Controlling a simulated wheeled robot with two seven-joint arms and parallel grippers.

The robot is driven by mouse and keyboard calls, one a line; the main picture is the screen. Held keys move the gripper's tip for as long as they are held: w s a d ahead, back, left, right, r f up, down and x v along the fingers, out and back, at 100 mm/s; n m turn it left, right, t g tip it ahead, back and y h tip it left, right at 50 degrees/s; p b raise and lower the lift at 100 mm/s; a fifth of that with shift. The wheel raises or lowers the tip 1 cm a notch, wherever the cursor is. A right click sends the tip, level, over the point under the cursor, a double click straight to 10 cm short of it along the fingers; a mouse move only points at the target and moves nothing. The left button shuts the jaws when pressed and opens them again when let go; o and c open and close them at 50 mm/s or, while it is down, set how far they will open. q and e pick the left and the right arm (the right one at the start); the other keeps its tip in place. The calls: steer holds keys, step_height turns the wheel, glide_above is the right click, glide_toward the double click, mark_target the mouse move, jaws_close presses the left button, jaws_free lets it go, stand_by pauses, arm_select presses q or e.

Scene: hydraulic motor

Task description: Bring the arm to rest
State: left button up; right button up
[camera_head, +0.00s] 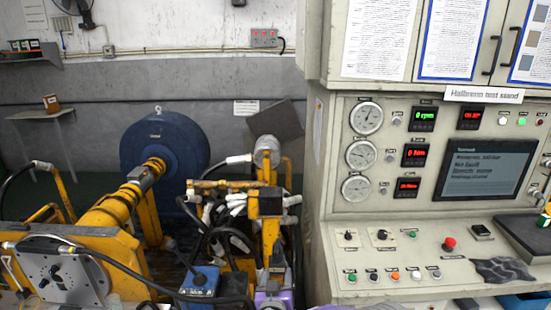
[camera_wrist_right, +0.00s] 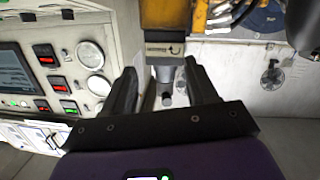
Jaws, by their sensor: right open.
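My right gripper (camera_head: 276,272) is low in the middle of the head view, its purple body cut by the bottom edge. Its black fingers point away from me toward the yellow machine. In the right wrist view the two dark fingers (camera_wrist_right: 163,88) stand apart. A yellow machine part with a dark block and a grey stub (camera_wrist_right: 166,75) shows between and beyond them. I cannot tell how far off the stub is, but nothing is visibly clamped. My left gripper is not in view.
The hydraulic rig (camera_head: 110,212) with its blue round housing (camera_head: 180,140) fills the left. Hoses crowd its middle. A blue box with a black knob (camera_head: 200,280) is just left of my right gripper. The test stand (camera_head: 325,225) with gauges, screen and buttons stands on the right.

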steer(key=s+d+f+g+y, duration=0.1)
steer(key=s+d+f+g, duration=0.15)
steer(key=f, duration=0.45)
steer(key=s+d+f+g+y, duration=0.1)
steer(key=s+d+f+g, duration=0.2)
steer(key=f, duration=0.5)
steer(key=s+d+f+g+y, duration=0.1)
steer(key=s+f+g, duration=0.1)
steer(key=s+f, duration=0.4)
steer(key=s+d+f+m+g+y, duration=0.1)
steer(key=s+f+g, duration=0.3)
steer(key=s, duration=0.6)
steer(key=s+d+f+m+g+y, duration=0.2)
steer(key=s+f+g, duration=0.2)
steer(key=s+f, duration=0.3)
steer(key=s, duration=0.4)
steer(key=shift+s+f+g+b, duration=0.15)
steer(key=shift+f+g+b, duration=0.05)
steer(key=shift+g+b, duration=0.2)
